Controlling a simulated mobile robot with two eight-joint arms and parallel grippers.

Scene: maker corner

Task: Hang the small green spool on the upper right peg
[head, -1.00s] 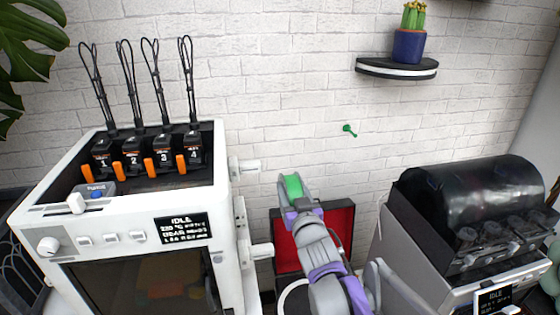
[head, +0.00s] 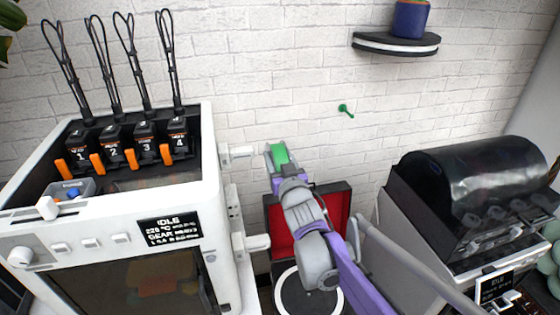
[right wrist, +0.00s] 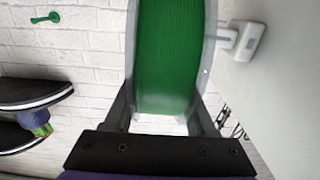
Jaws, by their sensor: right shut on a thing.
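The small green spool (head: 280,153) is held in my right gripper (head: 279,160). In the right wrist view the spool's green winding (right wrist: 170,60) stands between the two fingers, with grey flanges at its sides. The white upper right peg (head: 240,152) sticks out from the right side of the white printer (head: 210,240). The spool is just right of this peg at about its height, with a gap between them in the picture. The peg also shows in the right wrist view (right wrist: 228,36), right of the spool. My left gripper is out of view.
A lower white peg (head: 255,243) is below on the same printer side. A green wall peg (head: 345,110) is to the right. A red-lined black case (head: 338,200) lies behind my arm. A shelf (head: 395,43) and a black-lidded machine (head: 470,190) stand right.

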